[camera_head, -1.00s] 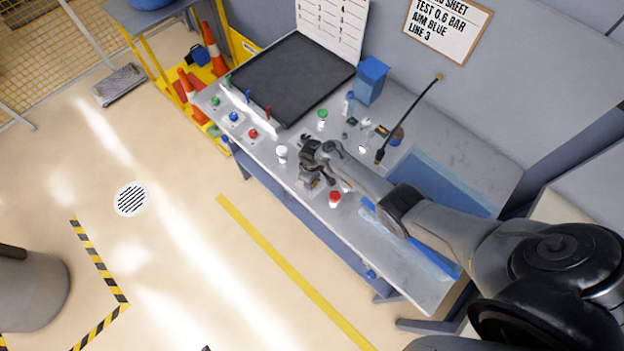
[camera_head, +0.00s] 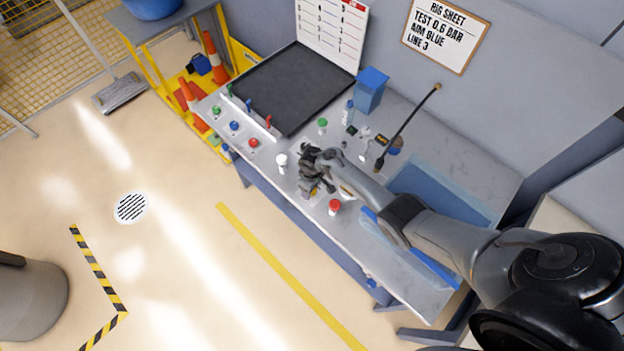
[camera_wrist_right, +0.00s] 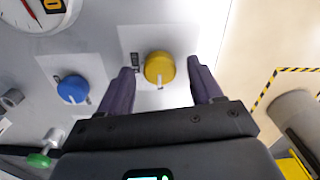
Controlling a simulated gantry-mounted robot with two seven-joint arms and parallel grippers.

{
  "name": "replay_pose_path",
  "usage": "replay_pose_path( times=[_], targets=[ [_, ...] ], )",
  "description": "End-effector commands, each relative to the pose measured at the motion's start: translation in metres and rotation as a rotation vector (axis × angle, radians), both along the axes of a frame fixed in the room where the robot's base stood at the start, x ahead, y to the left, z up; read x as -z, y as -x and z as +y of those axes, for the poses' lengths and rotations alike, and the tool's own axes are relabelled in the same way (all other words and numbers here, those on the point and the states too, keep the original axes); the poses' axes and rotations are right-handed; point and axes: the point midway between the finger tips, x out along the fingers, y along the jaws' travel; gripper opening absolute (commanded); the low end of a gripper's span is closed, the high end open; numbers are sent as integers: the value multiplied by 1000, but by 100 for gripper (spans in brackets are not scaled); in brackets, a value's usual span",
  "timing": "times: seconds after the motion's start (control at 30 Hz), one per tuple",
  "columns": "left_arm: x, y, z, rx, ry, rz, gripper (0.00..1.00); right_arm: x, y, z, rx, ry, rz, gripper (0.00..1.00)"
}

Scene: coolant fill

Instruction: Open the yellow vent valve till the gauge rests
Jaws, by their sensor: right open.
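The yellow valve knob (camera_wrist_right: 160,68) is round, with a small pale mark on its lower edge, on a light plate in the right wrist view. My right gripper (camera_wrist_right: 160,77) is open, with one dark finger on each side of the knob. Gaps show between fingers and knob, so no grip is visible. In the head view my right gripper (camera_head: 312,187) is low over the bench and mostly hides the valve. A round gauge (camera_wrist_right: 42,14) is cut off at the top left of the wrist view; part of a red needle shows. My left gripper is not in view.
A blue knob (camera_wrist_right: 72,90) sits left of the yellow one, and a green-handled valve (camera_wrist_right: 40,159) lies lower left. On the bench, a red-topped item (camera_head: 334,206) and a white cylinder (camera_head: 282,161) stand close to the gripper. A black tray (camera_head: 292,85) lies farther back.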

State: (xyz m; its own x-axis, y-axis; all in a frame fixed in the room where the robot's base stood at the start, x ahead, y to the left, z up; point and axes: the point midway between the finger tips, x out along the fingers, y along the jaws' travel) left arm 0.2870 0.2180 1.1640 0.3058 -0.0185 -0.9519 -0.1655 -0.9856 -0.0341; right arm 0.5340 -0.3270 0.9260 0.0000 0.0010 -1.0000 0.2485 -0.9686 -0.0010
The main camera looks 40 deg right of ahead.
Motion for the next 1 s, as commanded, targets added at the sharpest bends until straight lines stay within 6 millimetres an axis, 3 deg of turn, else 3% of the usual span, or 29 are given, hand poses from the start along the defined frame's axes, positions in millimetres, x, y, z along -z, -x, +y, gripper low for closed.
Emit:
replay_pose_path(
  times=[0.3,0.5,0.7,1.0],
  targets=[
    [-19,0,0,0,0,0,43,-55,0,0,1,0,-4,65],
    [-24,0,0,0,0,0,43,-82,0,1,-1,0,-2,65],
    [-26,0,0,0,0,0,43,-95,0,0,0,1,0,65],
    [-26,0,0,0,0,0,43,-97,0,-1,0,1,0,65]
  ],
)
